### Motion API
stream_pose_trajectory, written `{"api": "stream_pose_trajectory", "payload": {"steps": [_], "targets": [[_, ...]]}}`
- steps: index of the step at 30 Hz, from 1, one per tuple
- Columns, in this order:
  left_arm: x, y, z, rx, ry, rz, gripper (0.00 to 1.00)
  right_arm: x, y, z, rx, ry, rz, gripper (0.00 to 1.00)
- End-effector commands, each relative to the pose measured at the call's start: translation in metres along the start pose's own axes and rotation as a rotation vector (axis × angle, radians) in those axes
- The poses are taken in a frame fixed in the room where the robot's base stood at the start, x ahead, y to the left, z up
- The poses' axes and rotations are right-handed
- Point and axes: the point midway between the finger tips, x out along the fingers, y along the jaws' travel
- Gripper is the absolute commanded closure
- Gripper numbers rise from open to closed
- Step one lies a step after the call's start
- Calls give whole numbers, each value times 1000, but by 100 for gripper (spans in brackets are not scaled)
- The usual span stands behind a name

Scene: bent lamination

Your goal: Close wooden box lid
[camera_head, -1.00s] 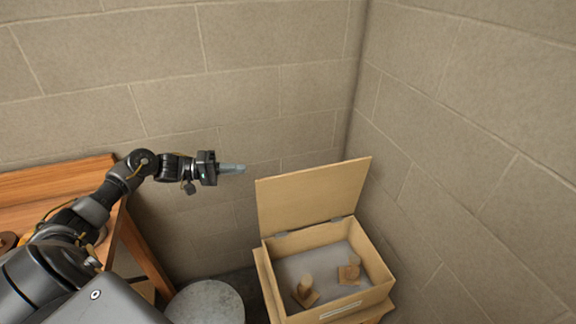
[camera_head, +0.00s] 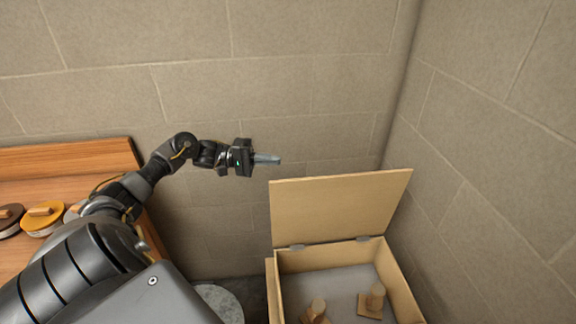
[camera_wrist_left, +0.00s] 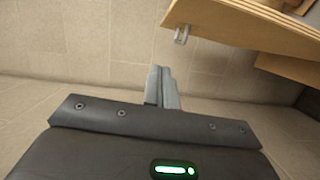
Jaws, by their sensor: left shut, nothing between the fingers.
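The wooden box (camera_head: 402,287) stands low at the bottom right of the head view, with its lid (camera_head: 340,208) raised upright on hinges along the back edge. Its front is cut off by the frame. My left gripper (camera_head: 267,160) is shut and empty, up and to the left of the lid's top left corner, apart from it. In the left wrist view the shut fingers (camera_wrist_left: 161,86) point toward the wall, and a wooden panel (camera_wrist_left: 245,25) with a metal fitting shows at the top right. My right gripper is not in view.
Wooden pieces (camera_head: 374,297) lie inside the box. A wooden bench (camera_head: 75,160) with round discs (camera_head: 43,217) stands at the left. A round grey top (camera_head: 222,300) is at the bottom. Block walls (camera_head: 300,60) close off the back and right.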

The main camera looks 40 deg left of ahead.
Motion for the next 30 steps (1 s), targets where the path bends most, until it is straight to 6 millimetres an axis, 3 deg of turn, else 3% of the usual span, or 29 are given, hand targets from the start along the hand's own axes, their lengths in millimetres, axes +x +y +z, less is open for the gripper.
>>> {"api": "stream_pose_trajectory", "payload": {"steps": [14, 21, 30], "targets": [[97, 6, 2, 0, -8, 4, 100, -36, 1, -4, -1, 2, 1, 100], [100, 3, 32, -1, -7, 1, 100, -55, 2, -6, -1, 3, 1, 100], [102, 1, 40, 2, -4, 1, 100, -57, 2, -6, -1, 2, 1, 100]]}}
